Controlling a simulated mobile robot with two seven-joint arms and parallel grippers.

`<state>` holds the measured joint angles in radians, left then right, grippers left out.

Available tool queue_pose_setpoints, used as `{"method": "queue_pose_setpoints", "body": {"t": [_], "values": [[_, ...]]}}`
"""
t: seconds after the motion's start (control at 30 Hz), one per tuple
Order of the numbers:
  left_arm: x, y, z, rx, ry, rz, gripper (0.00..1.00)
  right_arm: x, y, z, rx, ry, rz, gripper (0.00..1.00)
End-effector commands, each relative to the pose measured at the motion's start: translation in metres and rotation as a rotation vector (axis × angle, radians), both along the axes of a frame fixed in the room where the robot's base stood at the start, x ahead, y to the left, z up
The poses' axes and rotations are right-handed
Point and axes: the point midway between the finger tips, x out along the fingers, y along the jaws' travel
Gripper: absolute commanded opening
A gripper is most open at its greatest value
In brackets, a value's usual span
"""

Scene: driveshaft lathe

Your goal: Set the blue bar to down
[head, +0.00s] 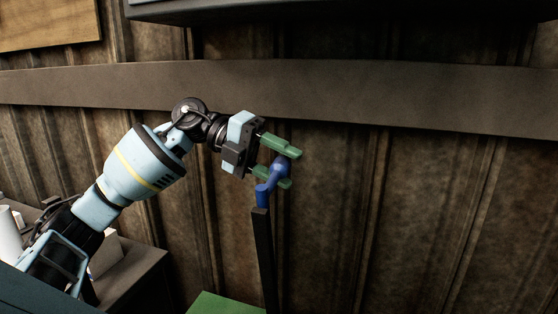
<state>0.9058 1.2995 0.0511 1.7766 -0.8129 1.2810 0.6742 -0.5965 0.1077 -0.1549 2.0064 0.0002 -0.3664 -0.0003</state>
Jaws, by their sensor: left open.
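The blue bar (279,168) is a short blue handle with a rounded top, on the upper end of a thin dark post (262,250). It stands up and leans slightly right. My left gripper (285,164) has green fingers, one above and one below the blue handle's top. The fingers are apart, with the handle between them. Whether either finger touches the handle I cannot tell. My right gripper is not in view.
A wall of brown corrugated panels with a grey horizontal beam (450,106) stands behind. A green surface (222,304) is at the bottom. A grey cabinet (140,272) with white items is at lower left. The right side is free.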

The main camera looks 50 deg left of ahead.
Motion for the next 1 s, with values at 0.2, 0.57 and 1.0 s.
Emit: {"method": "queue_pose_setpoints", "body": {"t": [0.2,0.57,1.0], "values": [[0.0003,-0.0006,-0.0007,0.0,0.0,0.0,0.49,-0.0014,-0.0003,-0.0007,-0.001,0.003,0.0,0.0],[0.0002,-0.0003,-0.0005,0.0,0.0,0.0,0.05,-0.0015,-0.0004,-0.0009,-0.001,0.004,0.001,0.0],[0.001,-0.0023,0.0001,0.011,-0.017,-0.001,0.0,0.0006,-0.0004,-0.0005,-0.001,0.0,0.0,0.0]]}}
